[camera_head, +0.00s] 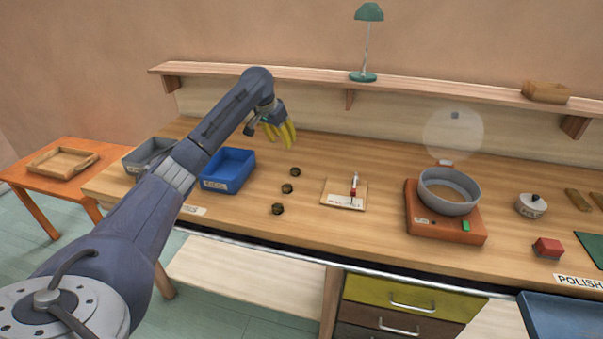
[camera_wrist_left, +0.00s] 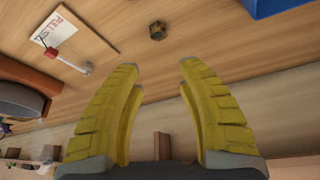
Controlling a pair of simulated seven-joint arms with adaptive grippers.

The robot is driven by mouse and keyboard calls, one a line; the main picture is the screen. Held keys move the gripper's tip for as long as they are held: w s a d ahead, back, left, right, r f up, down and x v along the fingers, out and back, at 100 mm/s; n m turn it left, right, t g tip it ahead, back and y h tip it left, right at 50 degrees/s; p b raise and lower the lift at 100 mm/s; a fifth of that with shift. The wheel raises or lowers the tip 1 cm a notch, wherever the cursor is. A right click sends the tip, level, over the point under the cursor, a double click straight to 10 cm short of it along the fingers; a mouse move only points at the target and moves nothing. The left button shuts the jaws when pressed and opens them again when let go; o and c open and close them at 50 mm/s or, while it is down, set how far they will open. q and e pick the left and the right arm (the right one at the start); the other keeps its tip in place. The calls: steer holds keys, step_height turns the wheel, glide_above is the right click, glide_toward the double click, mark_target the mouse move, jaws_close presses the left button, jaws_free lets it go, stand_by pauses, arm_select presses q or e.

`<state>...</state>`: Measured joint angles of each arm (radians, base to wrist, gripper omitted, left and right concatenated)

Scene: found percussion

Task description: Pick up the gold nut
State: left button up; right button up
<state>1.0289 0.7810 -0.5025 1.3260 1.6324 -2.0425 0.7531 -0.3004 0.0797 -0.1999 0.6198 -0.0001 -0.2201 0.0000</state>
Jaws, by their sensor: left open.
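Three small dark, brownish nuts lie in a row on the wooden bench in the head view: the back nut (camera_head: 295,171), the middle nut (camera_head: 287,188) and the front nut (camera_head: 278,208). I cannot tell by colour which is the gold one. One nut (camera_wrist_left: 157,30) shows in the left wrist view, beyond the fingertips and roughly centred between them; it looks dark with a brassy tint. My left gripper (camera_head: 282,141) has yellow fingers, is open and empty, and hangs above the bench behind the nuts. Its spread fingers (camera_wrist_left: 159,67) fill the wrist view. My right gripper is not in view.
A blue bin (camera_head: 228,173) stands left of the nuts, with a grey bin (camera_head: 149,154) further left. A card with a red-ended tool (camera_head: 354,186) lies to the right. An orange scale-like box (camera_head: 445,228) carries a grey round pan. A shelf (camera_head: 440,90) runs behind.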

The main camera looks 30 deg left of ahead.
mark_target(295, 170)
arm_select(q)
steer(key=x, duration=1.7)
steer(key=shift+s+d+f, duration=0.15)
steer(key=shift+d+f, duration=0.1)
steer(key=shift+f, duration=0.15)
jaws_close()
